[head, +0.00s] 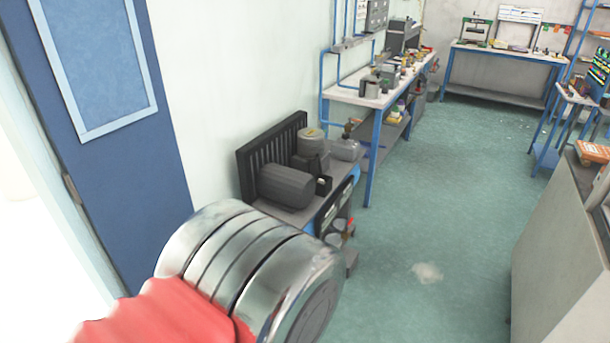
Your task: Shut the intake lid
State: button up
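I cannot make out an intake lid in the head view. A dark grey ribbed cylindrical machine (286,186) lies on a low bench by the wall, with a lighter rounded canister (311,141) behind it. Neither shows a part I can tell to be an intake lid. My gripper is not in view. A red and silver ringed part of my arm fills the lower left and hides the floor and the near end of the low bench.
A blue door (150,190) stands at the left. A blue-framed workbench (345,95) with small items runs along the wall, and another bench (500,52) stands at the back. A grey cabinet (560,240) stands at the right. The green floor (450,190) between is mostly clear.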

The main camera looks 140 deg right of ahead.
aim_at(314, 165)
jog(key=i, duration=0.2)
jog(key=z, duration=2.75)
jog(key=i, duration=1.55)
jog(key=z, duration=0.05)
